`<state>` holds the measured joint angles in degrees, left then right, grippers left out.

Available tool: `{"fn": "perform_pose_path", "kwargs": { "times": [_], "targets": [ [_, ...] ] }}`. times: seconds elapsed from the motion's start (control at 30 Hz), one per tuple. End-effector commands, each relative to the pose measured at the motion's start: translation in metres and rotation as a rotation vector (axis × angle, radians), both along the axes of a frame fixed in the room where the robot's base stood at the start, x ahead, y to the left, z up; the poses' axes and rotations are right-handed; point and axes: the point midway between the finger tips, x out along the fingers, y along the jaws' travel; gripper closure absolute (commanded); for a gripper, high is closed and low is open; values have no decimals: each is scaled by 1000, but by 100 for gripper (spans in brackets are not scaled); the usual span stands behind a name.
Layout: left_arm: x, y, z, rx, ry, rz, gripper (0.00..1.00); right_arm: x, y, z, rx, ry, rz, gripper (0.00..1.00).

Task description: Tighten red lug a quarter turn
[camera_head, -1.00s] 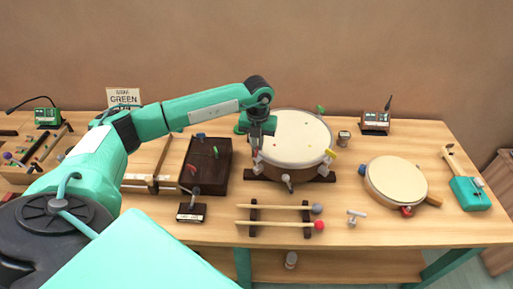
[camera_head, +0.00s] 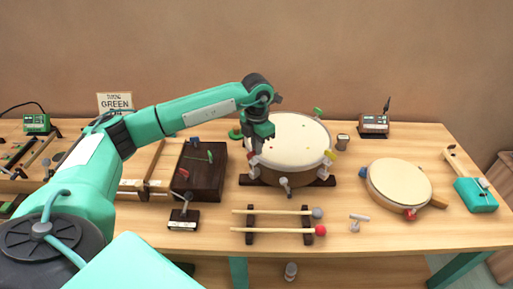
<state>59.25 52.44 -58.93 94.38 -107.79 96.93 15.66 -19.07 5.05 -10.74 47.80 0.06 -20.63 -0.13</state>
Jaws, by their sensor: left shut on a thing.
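The large drum (camera_head: 290,135) with a pale head and brown shell sits on a dark stand at the table's middle. My left gripper (camera_head: 254,152) reaches down at the drum's left rim and is shut on the lug there. I take this to be the red lug; the fingers hide most of it, and its turn angle cannot be read. A yellow lug (camera_head: 331,155) is at the right rim, a green lug (camera_head: 318,113) at the back and a pale lug (camera_head: 285,182) at the front. My right gripper is out of view.
Two mallets (camera_head: 270,212) lie on a rack in front of the drum. A small silvery T-shaped piece (camera_head: 358,219) lies to their right. A frame drum (camera_head: 400,182) is at the right, and a dark brown box (camera_head: 205,180) stands left of the drum.

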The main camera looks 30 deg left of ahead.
Motion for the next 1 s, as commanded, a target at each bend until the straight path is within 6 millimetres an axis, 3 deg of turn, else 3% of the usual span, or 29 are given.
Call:
{"fn": "perform_pose_path", "kwargs": {
  "times": [0.57,0.6,0.7,1.0],
  "targets": [
    [1,0,2,-1,-5,-30,100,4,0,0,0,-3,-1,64],
    [1,0,2,-1,-5,-30,88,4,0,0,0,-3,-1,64],
    [1,0,2,0,-4,-30,72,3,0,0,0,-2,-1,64],
    [0,0,2,-1,-2,-30,72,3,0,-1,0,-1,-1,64]
  ]
}}
